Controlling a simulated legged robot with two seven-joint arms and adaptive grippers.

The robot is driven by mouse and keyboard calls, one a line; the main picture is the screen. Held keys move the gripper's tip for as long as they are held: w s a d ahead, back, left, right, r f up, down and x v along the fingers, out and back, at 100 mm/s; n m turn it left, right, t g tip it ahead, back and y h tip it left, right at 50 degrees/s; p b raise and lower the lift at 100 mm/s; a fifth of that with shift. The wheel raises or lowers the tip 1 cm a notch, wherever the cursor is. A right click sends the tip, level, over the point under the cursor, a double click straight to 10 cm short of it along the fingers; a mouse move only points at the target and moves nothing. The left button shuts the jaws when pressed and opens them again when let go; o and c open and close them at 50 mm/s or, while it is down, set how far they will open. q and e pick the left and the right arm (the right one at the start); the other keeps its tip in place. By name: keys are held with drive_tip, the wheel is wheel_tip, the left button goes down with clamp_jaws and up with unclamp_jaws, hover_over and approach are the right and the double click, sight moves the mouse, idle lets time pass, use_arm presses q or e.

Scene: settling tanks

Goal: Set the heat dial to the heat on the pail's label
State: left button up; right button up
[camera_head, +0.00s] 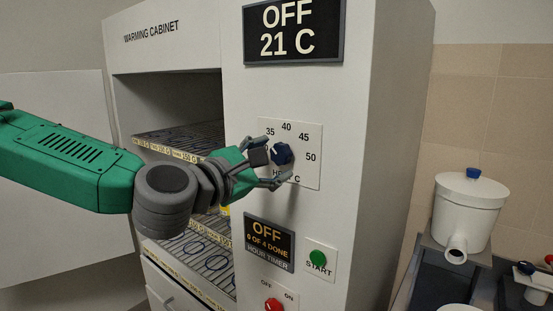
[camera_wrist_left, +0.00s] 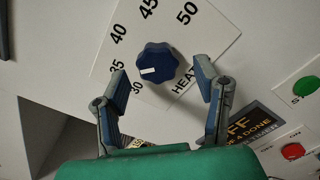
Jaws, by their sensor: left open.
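The blue heat dial (camera_head: 281,153) sits on a white scale plate (camera_head: 309,172) on the warming cabinet's front. My left gripper (camera_head: 272,161) is open at the dial. The display (camera_head: 295,30) reads OFF, 21 C. No pail label can be made out. My right gripper is not in view.
Below the dial are an hour timer (camera_head: 269,242) reading OFF, a green START button (camera_head: 318,258) and a red OFF/ON switch (camera_head: 273,305). Wire shelves (camera_head: 205,262) show in the open cabinet at left. A white lidded vessel with a spout (camera_head: 468,213) stands at right.

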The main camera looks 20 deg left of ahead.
use_arm(q)
drive_tip(key=v, duration=0.5)
drive_tip(key=shift+s+a+f, duration=0.1)
drive_tip(key=shift+s+a, duration=0.15)
drive_tip(key=shift+s, duration=0.05)
drive_tip(key=shift+d, duration=0.1)
